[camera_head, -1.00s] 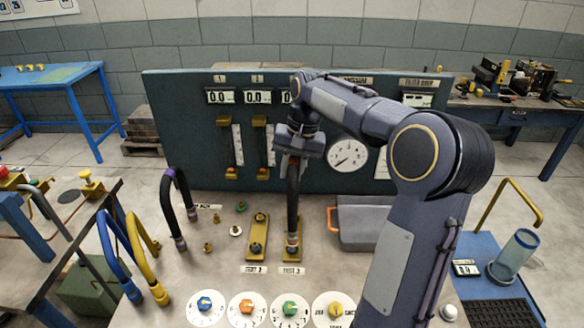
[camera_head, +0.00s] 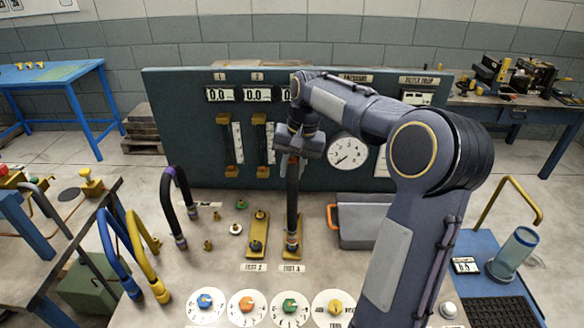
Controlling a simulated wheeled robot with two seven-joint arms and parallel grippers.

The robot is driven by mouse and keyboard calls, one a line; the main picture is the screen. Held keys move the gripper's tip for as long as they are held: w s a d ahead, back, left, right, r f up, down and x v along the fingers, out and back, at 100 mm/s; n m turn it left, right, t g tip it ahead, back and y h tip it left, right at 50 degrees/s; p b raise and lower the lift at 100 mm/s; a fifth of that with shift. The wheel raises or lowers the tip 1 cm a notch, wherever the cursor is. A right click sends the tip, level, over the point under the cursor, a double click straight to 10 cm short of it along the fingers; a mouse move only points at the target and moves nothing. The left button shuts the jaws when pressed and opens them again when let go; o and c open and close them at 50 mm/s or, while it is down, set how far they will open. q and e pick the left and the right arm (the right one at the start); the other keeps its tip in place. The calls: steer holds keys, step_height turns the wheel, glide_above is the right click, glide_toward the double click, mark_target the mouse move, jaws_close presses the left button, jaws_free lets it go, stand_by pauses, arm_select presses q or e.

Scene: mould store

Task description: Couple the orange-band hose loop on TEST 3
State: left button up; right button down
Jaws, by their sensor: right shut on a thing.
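My right gripper (camera_head: 297,146) points down and is shut on a dark hose loop (camera_head: 292,200). The loop stands upright, seen nearly edge-on, and its lower end is at the yellow TEST 3 plate (camera_head: 292,255). Whether that end is fully seated on the fitting I cannot tell. The TEST 3 label (camera_head: 291,268) lies in front of the plate. My left gripper is not in view.
The yellow TEST 2 plate (camera_head: 257,232) is just left. A purple-band hose (camera_head: 168,205), a blue hose (camera_head: 108,250) and a yellow hose (camera_head: 142,262) stand at left. Several dials, such as the blue-knobbed one (camera_head: 205,305), line the front.

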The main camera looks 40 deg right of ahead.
mark_target(297, 160)
steer(key=shift+f+b, duration=0.45)
steer(key=shift+f, duration=0.85)
stand_by(1.8)
steer(key=c, duration=1.1)
jaws_free()
steer(key=r, duration=0.4)
steer(key=s+d+r, duration=0.1)
steer(key=r, duration=0.2)
steer(key=shift+r, duration=0.3)
steer(key=shift+s, duration=0.1)
